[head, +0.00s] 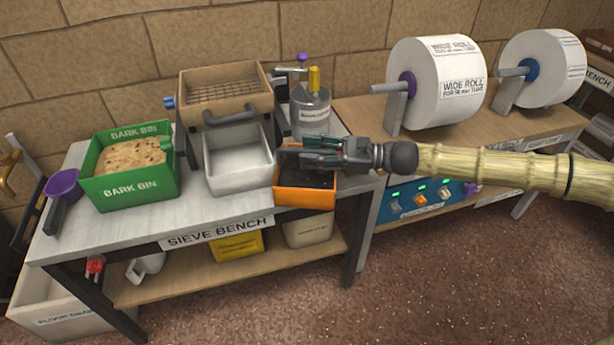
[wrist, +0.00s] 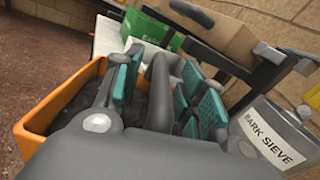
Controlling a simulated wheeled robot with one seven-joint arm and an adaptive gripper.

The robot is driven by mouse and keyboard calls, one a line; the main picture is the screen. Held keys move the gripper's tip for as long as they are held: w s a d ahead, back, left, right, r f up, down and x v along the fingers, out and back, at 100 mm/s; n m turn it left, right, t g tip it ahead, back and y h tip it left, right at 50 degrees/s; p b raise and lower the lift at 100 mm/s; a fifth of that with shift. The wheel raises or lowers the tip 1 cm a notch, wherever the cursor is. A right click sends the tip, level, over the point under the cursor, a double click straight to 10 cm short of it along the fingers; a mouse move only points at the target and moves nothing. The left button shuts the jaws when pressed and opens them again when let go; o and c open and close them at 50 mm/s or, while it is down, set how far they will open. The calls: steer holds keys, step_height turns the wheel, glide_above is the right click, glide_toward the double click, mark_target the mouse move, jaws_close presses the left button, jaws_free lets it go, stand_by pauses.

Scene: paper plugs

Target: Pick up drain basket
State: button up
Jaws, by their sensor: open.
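No readable label says drain basket, so I cannot tell for certain which container it is. A tan box with a wire mesh (head: 226,90) and a dark curved handle stands raised at the back of the sieve bench. An orange bin (head: 305,198) with dark contents sits at the bench's front right; it also shows in the wrist view (wrist: 38,135). My gripper (head: 283,156) is open above the orange bin, its fingers pointing left. In the wrist view, its teal-padded fingers (wrist: 165,62) are apart, with no object clearly held between them.
A white tray (head: 238,183) sits left of the orange bin, and a green bark bin (head: 128,188) further left. A grey container (head: 309,118) stands behind my gripper; its wrist-view label reads BARK SIEVE (wrist: 268,140). Large paper rolls (head: 432,80) stand right.

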steer(key=shift+c, duration=0.2)
jaws_close()
stand_by(0.3)
